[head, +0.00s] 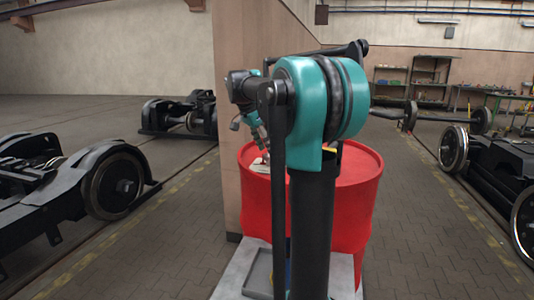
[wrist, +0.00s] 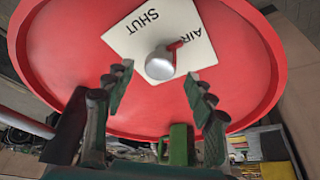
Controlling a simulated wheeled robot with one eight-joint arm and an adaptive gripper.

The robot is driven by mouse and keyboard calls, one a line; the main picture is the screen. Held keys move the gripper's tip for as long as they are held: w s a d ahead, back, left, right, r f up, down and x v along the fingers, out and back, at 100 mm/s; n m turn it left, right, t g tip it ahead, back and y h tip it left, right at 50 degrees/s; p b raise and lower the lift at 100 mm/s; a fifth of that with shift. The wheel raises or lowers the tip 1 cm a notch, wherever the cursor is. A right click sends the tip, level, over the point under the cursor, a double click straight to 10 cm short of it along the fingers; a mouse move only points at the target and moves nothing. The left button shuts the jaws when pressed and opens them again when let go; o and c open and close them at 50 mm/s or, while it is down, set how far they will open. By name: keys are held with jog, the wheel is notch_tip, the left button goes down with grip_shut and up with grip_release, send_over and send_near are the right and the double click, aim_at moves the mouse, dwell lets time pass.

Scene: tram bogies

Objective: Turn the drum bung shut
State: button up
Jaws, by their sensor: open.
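The red drum (head: 345,205) stands upright beyond my arm, which hides its middle. Its red top (wrist: 75,60) fills much of the wrist view. A white plate (wrist: 125,38) on the top bears the words SHUT and AIR, upside down in this view. The silver round bung (wrist: 160,66) sits at the plate's edge, and its red handle (wrist: 175,45) points up and right, toward the word AIR. My gripper (wrist: 158,76) is open, with one finger on each side of the bung and clear gaps between. In the head view the bung cannot be made out.
A pale wall end (head: 240,100) stands close behind the drum on the left. Black bogies (head: 75,180) are on the left and another bogie (head: 500,165) is on the right. Shelves (head: 430,80) stand at the back right. Paved floor (head: 420,240) is free right of the drum.

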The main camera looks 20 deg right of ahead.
jog(key=shift+x, duration=1.2)
jog(key=shift+c, duration=0.6)
jog(key=c, duration=1)
